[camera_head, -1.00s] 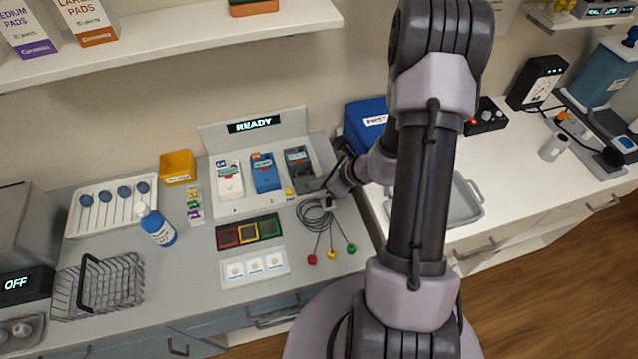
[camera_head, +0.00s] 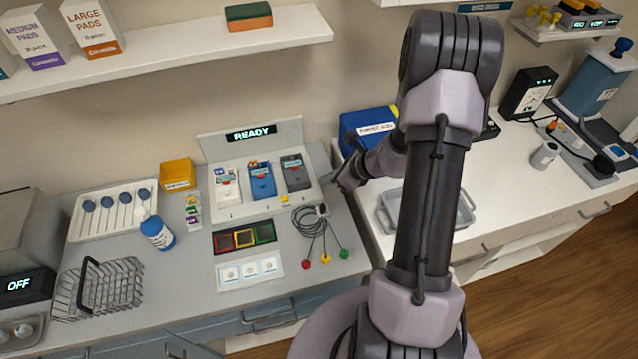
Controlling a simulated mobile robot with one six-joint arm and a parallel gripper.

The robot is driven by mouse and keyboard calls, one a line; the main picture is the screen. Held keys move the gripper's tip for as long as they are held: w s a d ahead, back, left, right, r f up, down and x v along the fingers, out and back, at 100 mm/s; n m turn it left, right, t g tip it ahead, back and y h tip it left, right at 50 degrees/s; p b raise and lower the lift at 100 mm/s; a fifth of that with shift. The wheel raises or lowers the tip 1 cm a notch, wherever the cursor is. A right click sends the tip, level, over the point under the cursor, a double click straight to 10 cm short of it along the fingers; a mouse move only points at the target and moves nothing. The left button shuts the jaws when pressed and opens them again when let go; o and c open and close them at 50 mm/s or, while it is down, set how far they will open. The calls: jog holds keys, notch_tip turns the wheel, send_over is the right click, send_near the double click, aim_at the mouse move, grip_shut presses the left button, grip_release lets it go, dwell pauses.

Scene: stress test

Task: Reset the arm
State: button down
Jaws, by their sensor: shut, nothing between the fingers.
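My gripper (camera_head: 340,185) hangs at the end of my arm, just right of the docking station, near the seam between the grey and white counters. It is shut and holds nothing. The docking station (camera_head: 222,141) has a "READY" display and bears a white, a blue and a dark grey device (camera_head: 295,172). A coiled grey cable (camera_head: 308,222) with red, yellow and green ends lies on the counter in front of the station, apart from my gripper.
A blue box (camera_head: 362,123) stands behind my wrist. A grey tray (camera_head: 462,215) lies partly hidden behind my arm. At left are a yellow bin (camera_head: 178,173), a blue-and-white bottle (camera_head: 158,234) and a wire basket (camera_head: 130,285). A shelf (camera_head: 200,47) runs above.

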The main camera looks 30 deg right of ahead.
jog(key=w+r+p+v, duration=0.1)
jog(key=v, duration=0.5)
jog(key=s+a+r+n+g+b, duration=0.1)
jog(key=s+a+r+n+b, duration=0.1)
jog(key=a+r+n+b, duration=0.45)
jog(key=s+a+r+n+g+b, duration=0.1)
jog(key=s+a+r+n+g, duration=0.2)
jog(key=a+n, duration=0.7)
jog(key=s+a+r+n+t+h+b, duration=0.2)
jog(key=s+a+n, duration=0.5)
jog(key=s, duration=0.5)
jog(key=r+n+b, duration=0.1)
jog(key=n+b, duration=0.1)
jog(key=shift+s+a+b, duration=0.2)
jog(key=shift+b, duration=0.15)
